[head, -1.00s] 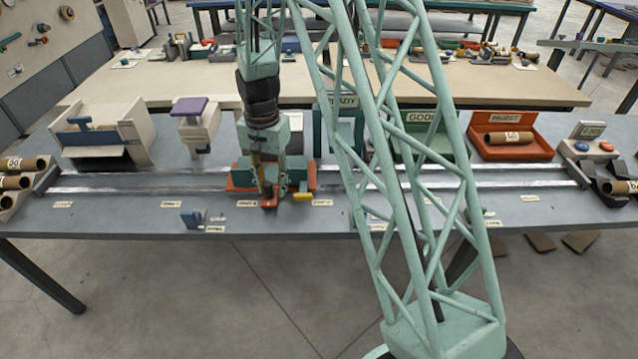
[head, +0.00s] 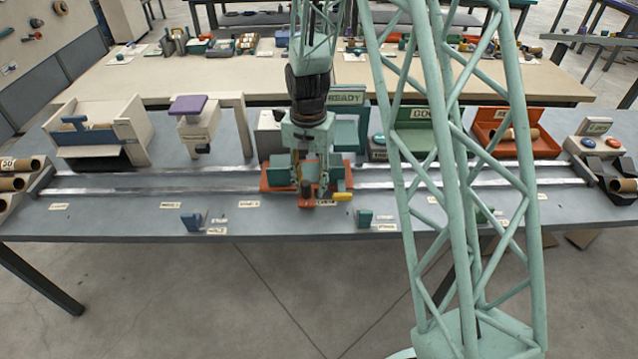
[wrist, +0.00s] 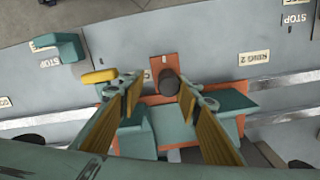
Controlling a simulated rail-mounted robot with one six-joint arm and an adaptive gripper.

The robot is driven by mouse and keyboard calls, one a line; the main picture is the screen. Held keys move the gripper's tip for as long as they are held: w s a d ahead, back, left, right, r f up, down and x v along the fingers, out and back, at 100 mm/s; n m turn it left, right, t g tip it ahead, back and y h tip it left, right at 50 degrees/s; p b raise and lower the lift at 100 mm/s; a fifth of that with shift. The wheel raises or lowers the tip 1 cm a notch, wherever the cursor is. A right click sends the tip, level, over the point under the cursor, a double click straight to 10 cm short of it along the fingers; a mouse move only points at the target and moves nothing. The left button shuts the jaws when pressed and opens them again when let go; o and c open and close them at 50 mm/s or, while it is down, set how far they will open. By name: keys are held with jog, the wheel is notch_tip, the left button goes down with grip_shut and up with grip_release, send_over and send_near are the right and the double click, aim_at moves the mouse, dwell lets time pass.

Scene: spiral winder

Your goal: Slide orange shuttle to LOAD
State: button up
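The orange shuttle (head: 275,178) sits on the metal rails in the middle of the bench, with a green block on it. In the wrist view its orange front tab (wrist: 156,63) carries a dark round knob (wrist: 169,83). My gripper (head: 307,186) is down over the shuttle. In the wrist view my gripper (wrist: 160,90) has its two fingers apart with the knob between them. The right finger is close to the knob or touching it; a gap shows on the left. A yellow piece (head: 342,196) sticks out at the shuttle's right. I cannot read a LOAD label clearly.
The rails (head: 450,175) run the bench's length. Small stop blocks (head: 193,221) and (head: 364,217) stand at the front edge. Behind are a white bin (head: 130,130), a purple-topped station (head: 190,107) and an orange tray (head: 483,142). The left rail stretch is clear.

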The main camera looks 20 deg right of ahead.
jog(key=shift+d, duration=0.15)
jog(key=shift+r, duration=0.15)
notch_tip(320, 180, up, 14)
jog(key=a+p, duration=0.1)
jog(key=p, duration=0.9)
jog(key=shift+a+p, duration=0.15)
jog(key=shift+p, duration=0.15)
jog(key=shift+w+f, duration=0.1)
jog(key=shift+f, duration=0.3)
jog(key=shift+f+b, duration=0.3)
jog(key=shift+f, duration=6.35)
jog(key=shift+c, duration=0.9)
